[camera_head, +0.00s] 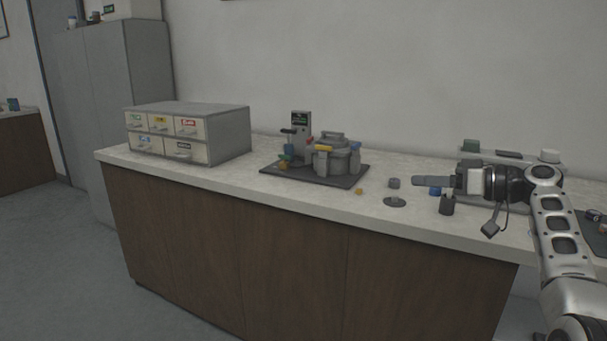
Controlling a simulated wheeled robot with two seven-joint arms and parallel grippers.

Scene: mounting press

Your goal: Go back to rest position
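My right arm (562,235) comes up from the lower right corner, and its forearm reaches left over the right end of the bench. My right gripper (432,181) points left above the bench, seen side-on. Its fingers overlap in this view, so I cannot tell whether it is open or shut. I see nothing clearly held in it. A dark cylinder (447,205) stands on the bench just below the gripper. A blue piece (435,191) shows right under the fingers. My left gripper is not in view.
The mounting press (332,157) stands on a dark base plate (315,179) mid-bench. A drawer cabinet (225,130) is at the bench's left end. A flat grey disc (395,202), a small grey cylinder (394,183) and a yellow piece (359,191) lie between press and gripper.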

